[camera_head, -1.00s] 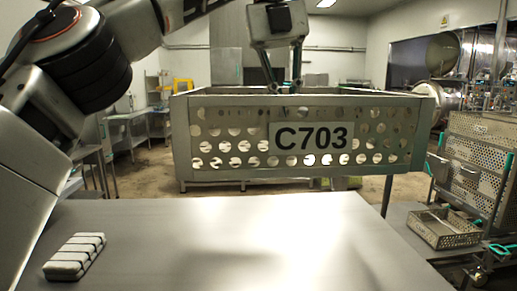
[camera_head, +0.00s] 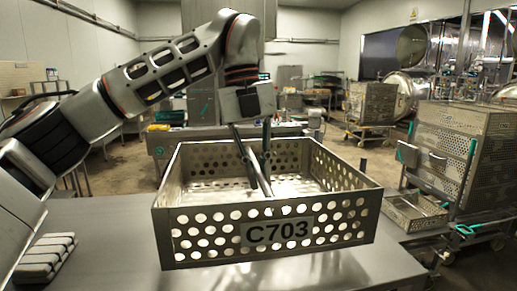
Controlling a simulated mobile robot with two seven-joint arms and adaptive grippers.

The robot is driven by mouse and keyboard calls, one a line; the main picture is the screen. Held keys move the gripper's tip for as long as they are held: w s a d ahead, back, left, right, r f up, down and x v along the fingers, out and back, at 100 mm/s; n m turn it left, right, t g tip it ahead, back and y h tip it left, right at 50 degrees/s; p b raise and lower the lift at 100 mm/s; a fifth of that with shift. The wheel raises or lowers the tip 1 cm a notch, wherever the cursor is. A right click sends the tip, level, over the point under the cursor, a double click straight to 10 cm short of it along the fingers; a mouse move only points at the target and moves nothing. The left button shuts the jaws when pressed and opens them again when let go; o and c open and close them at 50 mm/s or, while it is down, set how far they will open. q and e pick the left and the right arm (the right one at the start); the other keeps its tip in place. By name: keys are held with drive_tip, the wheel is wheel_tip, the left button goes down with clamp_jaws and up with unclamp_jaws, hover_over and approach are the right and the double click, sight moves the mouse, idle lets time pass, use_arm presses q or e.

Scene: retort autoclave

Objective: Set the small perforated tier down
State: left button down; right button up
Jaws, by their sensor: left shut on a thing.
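The small perforated tier (camera_head: 200,238) is an open metal box with holes in its walls and a C703 plate on its front. It is over the steel table (camera_head: 110,225) in the middle of the view, slightly tilted in the picture. My left gripper (camera_head: 258,168) reaches down into it from above and is shut on it, at what looks like a bar inside; the exact grip is hard to see. I cannot tell whether its underside touches the table. My right gripper is out of view.
A stack of pale bars (camera_head: 45,258) lies at the table's left. A shallow perforated tray (camera_head: 415,212) sits to the right, beside a large perforated crate (camera_head: 465,150) on a cart. Bare tabletop shows to the left of and in front of the tier.

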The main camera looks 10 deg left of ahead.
sight(259, 195)
use_arm(q)
drive_tip(key=shift+f, duration=2.3)
drive_tip(key=c, duration=2.1)
unclamp_jaws()
drive_tip(key=shift+f, duration=0.2)
drive_tip(key=shift+c, duration=0.2)
drive_tip(key=shift+r, duration=0.15)
wheel_tip(259, 195, up, 12)
drive_tip(key=a, duration=0.2)
drive_tip(key=shift+w, duration=0.15)
